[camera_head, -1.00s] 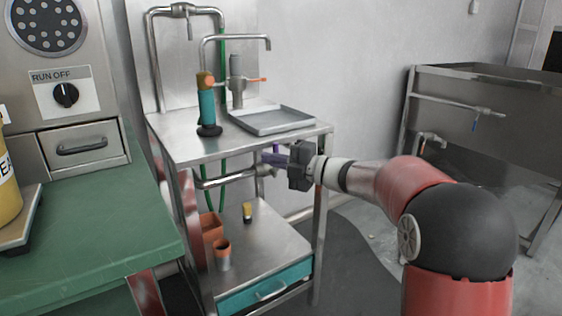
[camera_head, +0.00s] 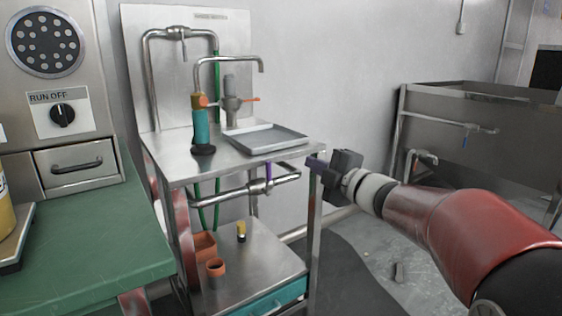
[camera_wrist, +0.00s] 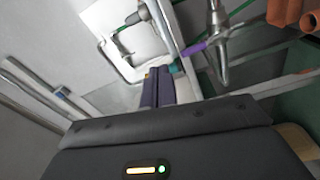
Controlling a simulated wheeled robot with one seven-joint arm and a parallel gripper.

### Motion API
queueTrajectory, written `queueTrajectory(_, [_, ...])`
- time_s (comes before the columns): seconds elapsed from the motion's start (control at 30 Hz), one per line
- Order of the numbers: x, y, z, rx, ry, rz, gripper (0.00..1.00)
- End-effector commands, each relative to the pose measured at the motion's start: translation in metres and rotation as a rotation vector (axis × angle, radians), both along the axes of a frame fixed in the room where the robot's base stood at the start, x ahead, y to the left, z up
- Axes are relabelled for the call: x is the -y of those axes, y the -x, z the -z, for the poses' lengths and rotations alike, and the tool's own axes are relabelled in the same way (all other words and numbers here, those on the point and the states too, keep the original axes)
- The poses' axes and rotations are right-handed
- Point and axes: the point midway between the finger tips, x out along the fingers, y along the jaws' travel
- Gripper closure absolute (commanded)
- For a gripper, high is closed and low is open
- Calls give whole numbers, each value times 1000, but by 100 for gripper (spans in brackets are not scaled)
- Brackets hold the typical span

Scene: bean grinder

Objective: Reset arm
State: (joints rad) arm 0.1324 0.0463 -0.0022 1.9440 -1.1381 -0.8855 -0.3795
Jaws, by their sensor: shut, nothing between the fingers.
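My gripper (camera_head: 316,165) is at the right side of the metal cart, just outside its right front leg in the head view. In the wrist view its purple fingers (camera_wrist: 157,86) lie together with nothing between them. The red and black arm reaches in from the lower right. A purple valve handle (camera_head: 268,174) on the pipe (camera_head: 230,190) under the cart's top stands to the left of my gripper, apart from it. The handle also shows in the wrist view (camera_wrist: 195,49).
The metal cart (camera_head: 180,167) bears a grey tray (camera_head: 266,139) and a teal and orange grinder-like tool (camera_head: 201,128). Its lower shelf holds orange pots (camera_head: 215,268). A green table (camera_head: 95,240) is at left, a metal sink (camera_head: 470,115) at right. Floor between cart and sink is mostly clear.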

Motion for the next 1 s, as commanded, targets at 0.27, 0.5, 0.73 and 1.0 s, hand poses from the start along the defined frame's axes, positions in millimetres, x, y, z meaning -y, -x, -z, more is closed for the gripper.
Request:
queueTrajectory(0.27, [84, 72, -5, -355, -371, 618, 100])
queueTrajectory(0.5, [109, 198, 71, -827, -720, 1002, 100])
queueTrajectory(0.73, [82, 302, 132, -1231, -896, 1173, 100])
queueTrajectory(1.0, [71, 332, 147, -1354, -925, 1210, 100])
